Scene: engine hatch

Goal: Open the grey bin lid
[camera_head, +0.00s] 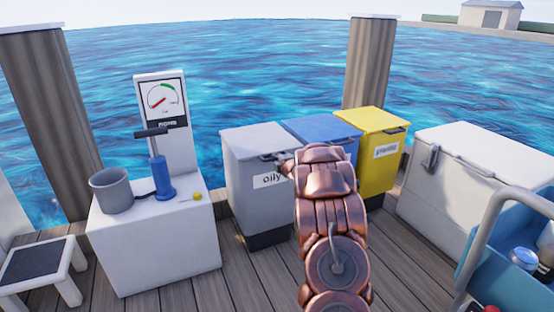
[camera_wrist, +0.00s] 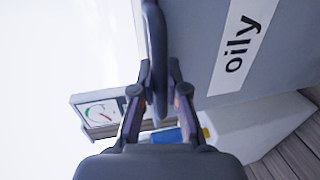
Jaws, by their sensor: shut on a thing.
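The grey bin (camera_head: 258,205), labelled "oily", stands on the dock left of the blue bin. Its grey lid (camera_head: 253,139) looks shut in the head view. My gripper (camera_head: 284,164) is at the lid's front edge, partly hidden by my copper-coloured arm. In the wrist view, my gripper (camera_wrist: 159,100) has its two fingers closed on the dark handle (camera_wrist: 155,45) of the lid, one on each side. The grey bin's front with the label (camera_wrist: 240,45) shows beside the handle in that view.
A blue bin (camera_head: 322,130) and a yellow bin (camera_head: 385,150) stand to the right. A white chest (camera_head: 470,180) is further right, with a blue cart (camera_head: 510,260) before it. A white block (camera_head: 150,250) on the left holds a grey pot (camera_head: 112,190), blue pump (camera_head: 162,178) and gauge (camera_head: 163,100).

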